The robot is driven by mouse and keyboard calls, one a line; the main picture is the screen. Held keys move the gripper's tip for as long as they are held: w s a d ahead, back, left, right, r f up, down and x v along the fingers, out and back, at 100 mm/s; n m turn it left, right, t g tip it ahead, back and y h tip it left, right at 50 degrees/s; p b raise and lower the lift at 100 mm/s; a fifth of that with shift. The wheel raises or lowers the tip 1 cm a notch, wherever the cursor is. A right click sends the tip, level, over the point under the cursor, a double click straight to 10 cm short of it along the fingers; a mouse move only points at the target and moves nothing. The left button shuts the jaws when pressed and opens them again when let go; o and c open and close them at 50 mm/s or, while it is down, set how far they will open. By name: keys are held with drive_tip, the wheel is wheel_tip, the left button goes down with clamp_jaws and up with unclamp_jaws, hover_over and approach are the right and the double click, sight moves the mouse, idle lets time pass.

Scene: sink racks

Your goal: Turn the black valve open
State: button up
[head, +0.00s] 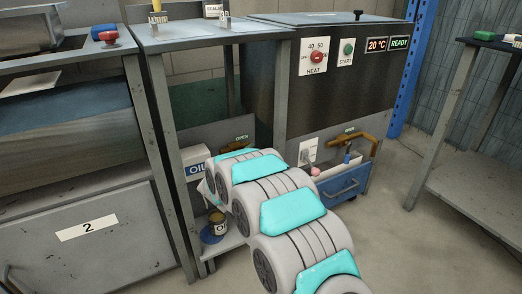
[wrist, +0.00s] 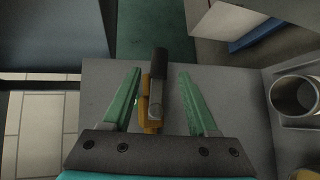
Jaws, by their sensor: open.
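The black valve handle (wrist: 159,62) sits in the middle of the wrist view, on a yellow-brown valve body (wrist: 150,104). My gripper (wrist: 160,76) is open, with one green finger on each side of the handle in the picture. Gaps show between the handle and both fingers, and I see no contact. The depth between fingertips and handle is hard to judge. In the head view my arm covers most of this spot. Only a brownish part (head: 238,147) shows above the arm, under an OPEN label (head: 242,138).
A second valve with an orange-brown handle (head: 368,140) is at the right, above a blue bin (head: 343,187). An oil box (head: 195,165) and a can (head: 218,224) stand near my arm. A metal cup (wrist: 295,95) is right of my gripper. Rack posts (head: 173,165) stand close left.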

drive_tip(key=b+x, duration=0.1)
drive_tip(key=x, duration=0.6)
drive_tip(key=shift+w, duration=0.1)
clamp_jaws()
idle(0.5)
idle(0.9)
